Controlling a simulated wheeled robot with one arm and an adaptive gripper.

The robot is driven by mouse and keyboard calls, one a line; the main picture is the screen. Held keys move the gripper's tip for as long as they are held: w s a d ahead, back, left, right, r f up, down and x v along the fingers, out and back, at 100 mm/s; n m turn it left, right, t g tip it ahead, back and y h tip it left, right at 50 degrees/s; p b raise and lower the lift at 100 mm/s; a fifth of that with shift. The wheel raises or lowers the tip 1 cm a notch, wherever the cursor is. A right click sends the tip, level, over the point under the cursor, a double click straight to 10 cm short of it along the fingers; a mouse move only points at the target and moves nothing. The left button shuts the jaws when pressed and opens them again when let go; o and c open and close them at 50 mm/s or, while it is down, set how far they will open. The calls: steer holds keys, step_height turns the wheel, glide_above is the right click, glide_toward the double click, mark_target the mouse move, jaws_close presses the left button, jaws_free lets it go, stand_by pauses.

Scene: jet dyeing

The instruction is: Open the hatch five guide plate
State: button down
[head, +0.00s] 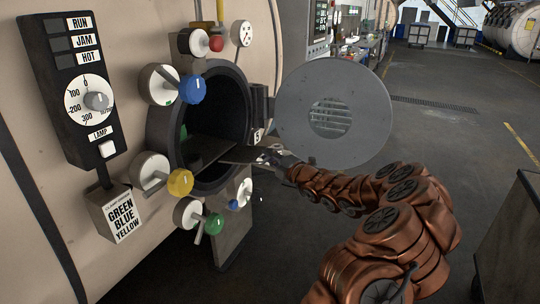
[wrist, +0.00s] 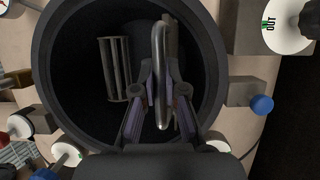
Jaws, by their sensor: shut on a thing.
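The round hatch (head: 160,125) in the machine's cream wall is open. A small label with a 5 (head: 258,135) is beside its mouth. A flat dark guide plate (head: 208,151) lies across the opening and sticks out towards my gripper (head: 272,157). In the wrist view my gripper (wrist: 161,92) has its two fingers on either side of a silver looped handle (wrist: 160,55), in front of the dark opening. The fingers are shut on it. The handle's join to the plate is hidden.
The grey hatch door (head: 365,115) stands swung open at the right, close to my arm. A slatted part (wrist: 115,70) shows inside.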

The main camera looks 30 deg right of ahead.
steer(key=c, duration=1.2)
jaws_free()
steer(key=shift+s, duration=0.1)
steer(key=s+d, duration=0.1)
steer(key=s, duration=1)
steer(key=shift+s+d+f, duration=0.15)
steer(key=shift+s+d, duration=0.2)
steer(key=shift+d, duration=0.05)
